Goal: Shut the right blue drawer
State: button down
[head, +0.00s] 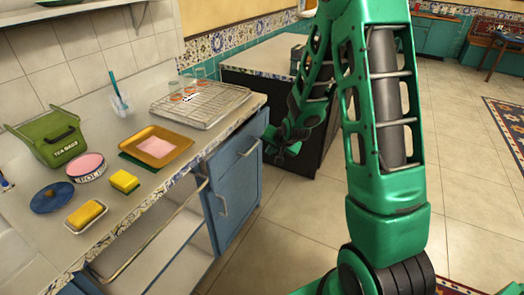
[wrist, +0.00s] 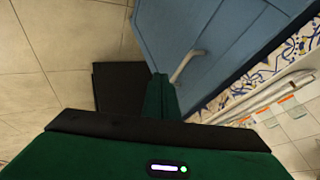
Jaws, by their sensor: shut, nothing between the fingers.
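The right blue drawer (head: 236,154) is the upper front of the blue cabinet, just under the counter edge, with a pale bar handle (head: 248,149). I cannot clearly tell how far it stands out. My gripper (head: 283,146) is in front of the drawer, to the right of its handle in the head view, partly dark against the black cabinet. In the wrist view, a blue front (wrist: 210,38) with a pale handle (wrist: 186,65) lies just beyond my gripper (wrist: 160,82). The fingers are together and empty, close to the handle; contact cannot be told.
A blue door (head: 230,200) is below the drawer. The counter holds a wire rack (head: 205,105), an orange tray (head: 156,146), sponges and a green tea bag box (head: 60,138). A black cabinet (head: 312,160) stands behind my gripper. The tiled floor (head: 285,235) in front is clear.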

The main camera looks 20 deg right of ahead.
jog(key=w+a+f, duration=0.2)
jog(key=w+f, duration=0.4)
jog(key=w, duration=0.3)
jog(key=shift+f, duration=0.2)
jog(key=shift+w, duration=0.1)
